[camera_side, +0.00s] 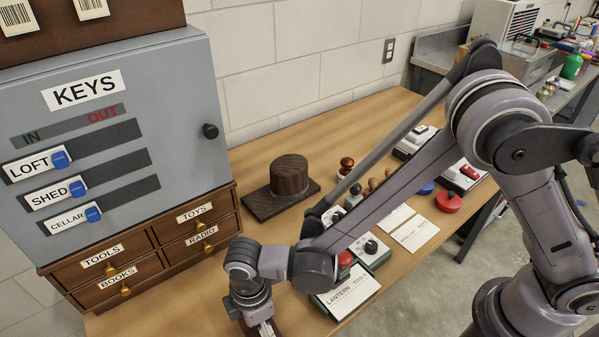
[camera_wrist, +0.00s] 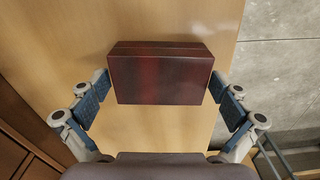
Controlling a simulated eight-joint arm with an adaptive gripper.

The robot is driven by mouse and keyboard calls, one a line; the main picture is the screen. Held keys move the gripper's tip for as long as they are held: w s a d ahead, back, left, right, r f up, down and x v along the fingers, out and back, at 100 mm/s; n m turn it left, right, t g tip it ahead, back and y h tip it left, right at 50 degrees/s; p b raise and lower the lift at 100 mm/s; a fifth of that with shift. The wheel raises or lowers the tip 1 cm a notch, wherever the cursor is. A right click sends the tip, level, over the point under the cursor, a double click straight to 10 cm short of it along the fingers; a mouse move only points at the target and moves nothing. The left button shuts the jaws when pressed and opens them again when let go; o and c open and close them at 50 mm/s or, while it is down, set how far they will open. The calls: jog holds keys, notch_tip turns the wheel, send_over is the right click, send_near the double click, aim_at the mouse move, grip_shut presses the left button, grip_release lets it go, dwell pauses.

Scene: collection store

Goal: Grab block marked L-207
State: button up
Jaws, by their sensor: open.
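In the wrist view a dark red block (camera_wrist: 160,77) sits on the wooden table between the two fingers of my gripper (camera_wrist: 160,95). The fingers are open, one on each side of the block, with a narrow gap at its sides. No marking is readable on the block's visible faces, so I cannot tell whether it is L-207. In the side view my gripper (camera_side: 262,334) is at the table's front edge, cut off by the bottom of the picture. A bit of dark red shows beside it, mostly hidden.
A grey KEYS cabinet (camera_side: 180,120) stands on wooden drawers (camera_side: 147,232) at left. A dark wooden cylinder on a base (camera_side: 289,178) stands behind my arm. Buttons, cards and a LANTERN label (camera_side: 346,292) lie to the right. The table edge and floor (camera_wrist: 285,60) are right of the block.

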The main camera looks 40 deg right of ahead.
jog(key=c, duration=1)
